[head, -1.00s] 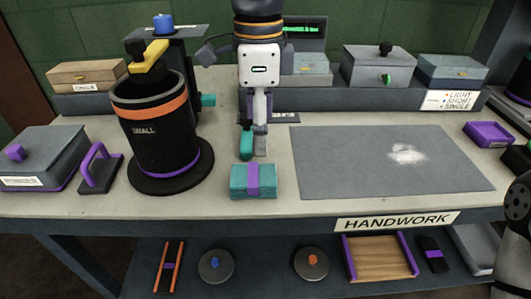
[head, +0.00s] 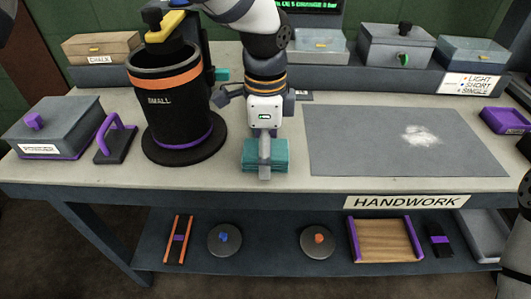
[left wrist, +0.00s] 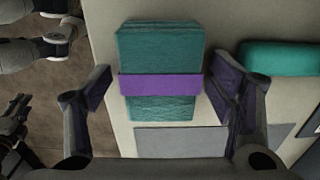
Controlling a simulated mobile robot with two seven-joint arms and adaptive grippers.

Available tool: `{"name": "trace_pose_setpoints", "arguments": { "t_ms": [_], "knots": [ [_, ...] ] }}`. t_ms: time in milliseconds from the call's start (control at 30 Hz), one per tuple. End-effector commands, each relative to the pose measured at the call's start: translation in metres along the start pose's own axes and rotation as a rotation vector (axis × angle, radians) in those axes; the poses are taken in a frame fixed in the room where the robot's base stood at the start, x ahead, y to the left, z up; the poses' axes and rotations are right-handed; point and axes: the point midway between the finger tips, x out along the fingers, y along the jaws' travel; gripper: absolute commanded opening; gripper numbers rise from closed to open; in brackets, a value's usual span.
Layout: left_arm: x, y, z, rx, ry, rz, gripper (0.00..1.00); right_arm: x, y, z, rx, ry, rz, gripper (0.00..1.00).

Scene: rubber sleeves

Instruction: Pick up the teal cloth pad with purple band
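The teal cloth pad (head: 282,155) lies on the workbench near its front edge, left of the grey mat. Its purple band is hidden behind my gripper in the head view but shows across the pad (left wrist: 160,50) in the left wrist view. My left gripper (head: 265,165) points down over the pad. In the left wrist view the left gripper (left wrist: 160,92) is open, with one finger on each side of the pad and gaps between. I cannot tell its exact height above the pad.
A black SMALL bin (head: 175,120) stands left of the pad. A purple-handled tool (head: 117,140) and a grey POWDER box (head: 60,128) are farther left. The grey mat (head: 350,145) with white powder is to the right. A teal object (left wrist: 280,57) lies beside the pad.

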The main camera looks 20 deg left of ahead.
Motion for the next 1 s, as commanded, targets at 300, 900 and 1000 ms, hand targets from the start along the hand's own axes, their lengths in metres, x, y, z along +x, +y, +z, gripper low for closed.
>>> {"name": "trace_pose_setpoints", "arguments": {
  "t_ms": [300, 900, 1000],
  "knots": [
    [0.0, 0.0, 0.0, 0.0, 0.0, 0.0, 0.26, 0.0, 0.0, 0.0, 0.0, 0.0, 0.0, 0.4],
    [-0.089, 0.039, -0.014, 0.002, 0.004, -0.016, 0.26, -0.022, -0.001, -0.014, -0.001, 0.069, -0.003, 0.4],
    [-0.109, 0.068, -0.023, 0.002, 0.002, -0.015, 0.26, -0.031, -0.001, -0.02, -0.001, 0.099, -0.004, 0.4]
  ]
}}
